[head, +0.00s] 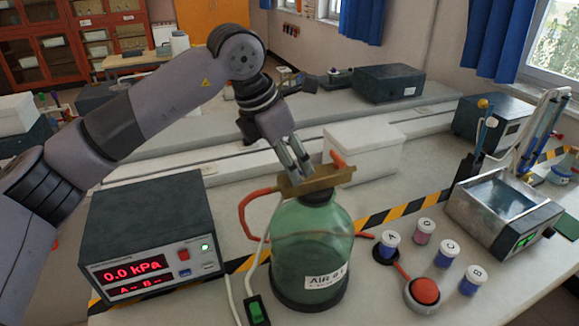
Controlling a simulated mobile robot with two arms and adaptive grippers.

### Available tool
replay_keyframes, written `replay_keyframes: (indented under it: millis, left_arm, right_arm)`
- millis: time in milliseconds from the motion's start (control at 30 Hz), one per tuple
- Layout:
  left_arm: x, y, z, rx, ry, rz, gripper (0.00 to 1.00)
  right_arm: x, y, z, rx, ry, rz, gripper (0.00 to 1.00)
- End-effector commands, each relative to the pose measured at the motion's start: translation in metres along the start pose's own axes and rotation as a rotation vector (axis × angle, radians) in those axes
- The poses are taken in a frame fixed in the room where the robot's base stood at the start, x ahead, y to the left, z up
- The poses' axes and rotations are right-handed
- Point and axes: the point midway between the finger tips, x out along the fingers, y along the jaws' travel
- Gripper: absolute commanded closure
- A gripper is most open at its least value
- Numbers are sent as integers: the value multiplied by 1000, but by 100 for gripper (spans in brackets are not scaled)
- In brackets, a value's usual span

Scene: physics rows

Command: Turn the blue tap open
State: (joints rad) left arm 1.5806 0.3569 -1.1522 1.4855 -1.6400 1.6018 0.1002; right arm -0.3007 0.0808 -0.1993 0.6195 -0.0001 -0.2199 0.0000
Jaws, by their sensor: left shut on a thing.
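A brass block (318,180) sits on top of a green glass jar (312,243) with a label starting "AIR". An orange-red tap handle (338,160) stands on the block's right part. My left gripper (297,165) comes down from above onto the block's left part, fingers close together. No blue tap shows plainly; what the fingers hold at the block is hidden by them, and its place fits the blue tap. My right gripper is not in view.
A pressure box (150,240) reading 0.0 kPa stands left of the jar. Right of it are a red button (425,290) and several lettered bottles, one marked C (446,252). A white box (365,150) stands behind; a water bath (505,212) is at right.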

Motion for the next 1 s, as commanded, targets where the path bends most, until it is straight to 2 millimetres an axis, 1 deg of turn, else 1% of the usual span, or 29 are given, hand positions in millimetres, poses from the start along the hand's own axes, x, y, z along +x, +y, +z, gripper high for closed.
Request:
replay_keyframes:
  millis: [33,400,700,1000]
  left_arm:
    - [4,0,-1,-33,-4,19,83]
    - [4,-3,0,-352,-5,152,83]
    - [3,-6,2,-615,-5,261,83]
    - [3,-8,4,-880,-6,368,83]
  right_arm:
    - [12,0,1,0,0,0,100]
    - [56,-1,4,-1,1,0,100]
    - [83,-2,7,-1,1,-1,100]
    - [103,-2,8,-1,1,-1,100]
